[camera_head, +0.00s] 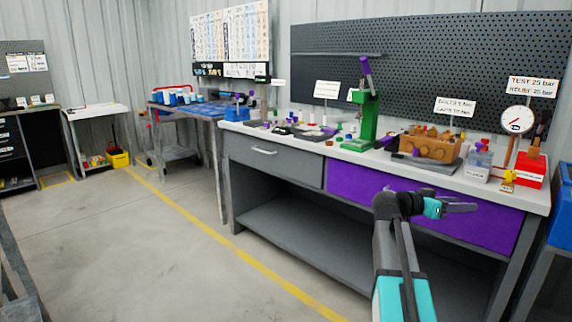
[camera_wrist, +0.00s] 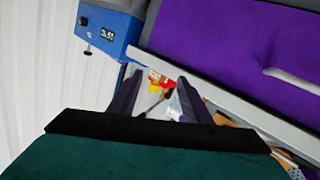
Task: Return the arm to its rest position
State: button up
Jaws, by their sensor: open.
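My gripper (camera_head: 462,207) is at the end of my arm in the head view, in front of the workbench's purple drawer. In the wrist view my gripper's two dark fingers (camera_wrist: 156,98) stand apart with nothing held between them. The purple drawer front also fills the upper right of the wrist view (camera_wrist: 225,40). My arm reaches up from the bottom of the head view and bends to the right at the wrist.
The workbench (camera_head: 290,141) carries a green press (camera_head: 368,118), a brown pump block (camera_head: 430,145), a gauge (camera_head: 517,120) and a red box (camera_head: 531,170). A blue unit (camera_head: 560,220) stands at the right edge. Open floor (camera_head: 140,250) lies to the left.

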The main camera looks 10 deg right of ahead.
jog(key=s+a+f+n+y+p, duration=0.1)
jog(key=a+f+n+y+p, duration=0.25)
jog(key=a+f+p, duration=0.85)
jog(key=s+a+f+n+y+p, duration=0.1)
jog(key=a+f+n+y+p, duration=0.25)
jog(key=a+f, duration=1)
jog(key=s+a+f+n+g+y+p, duration=0.1)
jog(key=s+a+f+n+y+p, duration=0.2)
jog(key=s+a+f, duration=0.3)
jog(key=s+a+f+n+g+y+p, duration=0.2)
jog(key=s+a+f, duration=0.5)
jog(key=s, duration=0.7)
jog(key=s+a+f+n+g+y+p, duration=0.1)
jog(key=s+a+f+n+y+p, duration=0.2)
jog(key=s+a+f, duration=0.3)
jog(key=s+a+y, duration=0.1)
jog(key=s+a, duration=0.2)
jog(key=s, duration=0.1)
jog(key=shift+s+a+f+n+g+y+p, duration=0.15)
jog(key=shift+s+a+n+g+y+p, duration=0.15)
jog(key=shift+s+a+n+g+y, duration=0.1)
